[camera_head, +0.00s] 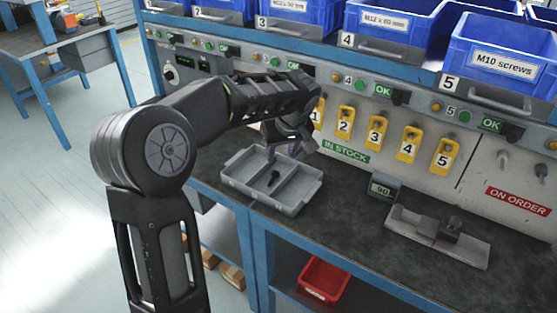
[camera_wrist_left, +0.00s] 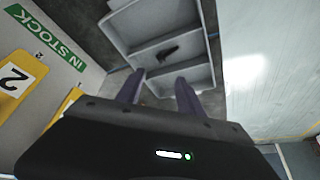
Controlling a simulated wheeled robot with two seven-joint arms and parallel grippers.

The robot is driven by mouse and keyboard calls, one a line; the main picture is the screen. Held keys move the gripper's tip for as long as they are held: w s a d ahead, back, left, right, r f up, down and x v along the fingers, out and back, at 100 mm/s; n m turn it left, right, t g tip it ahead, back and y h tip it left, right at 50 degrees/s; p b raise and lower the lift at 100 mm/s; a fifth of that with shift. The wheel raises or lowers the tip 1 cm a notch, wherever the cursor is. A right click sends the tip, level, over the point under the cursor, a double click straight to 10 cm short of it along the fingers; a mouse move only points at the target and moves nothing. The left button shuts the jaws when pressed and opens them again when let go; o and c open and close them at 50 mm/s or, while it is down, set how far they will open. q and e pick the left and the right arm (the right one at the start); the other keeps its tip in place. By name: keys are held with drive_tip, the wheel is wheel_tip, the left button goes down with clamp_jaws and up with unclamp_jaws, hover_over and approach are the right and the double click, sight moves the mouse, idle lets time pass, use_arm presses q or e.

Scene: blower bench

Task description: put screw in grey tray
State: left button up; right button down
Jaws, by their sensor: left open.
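The grey tray (camera_head: 293,208) lies on the dark bench top and is split into compartments by dividers. A dark screw (camera_head: 274,178) lies in a compartment of the tray; the left wrist view shows the screw (camera_wrist_left: 168,53) lying in the middle compartment. My left gripper (camera_head: 284,153) is just above the tray's back part. In the left wrist view its two purple fingers (camera_wrist_left: 158,88) are spread apart with nothing between them, over the tray (camera_wrist_left: 206,45). My right gripper is in neither view.
Yellow numbered tags (camera_head: 375,131) hang on the back panel. A small display (camera_head: 384,187) and a grey plate with a dark block (camera_head: 437,236) are to the right. Blue bins (camera_head: 500,55) stand on the shelf above. A red bin (camera_head: 323,281) is below the bench.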

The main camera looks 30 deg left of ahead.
use_arm(q)
drive_tip(key=shift+s+d+r, duration=0.15)
drive_tip(key=shift+d+r, duration=0.05)
drive_tip(key=shift+r, duration=0.35)
idle(1.4)
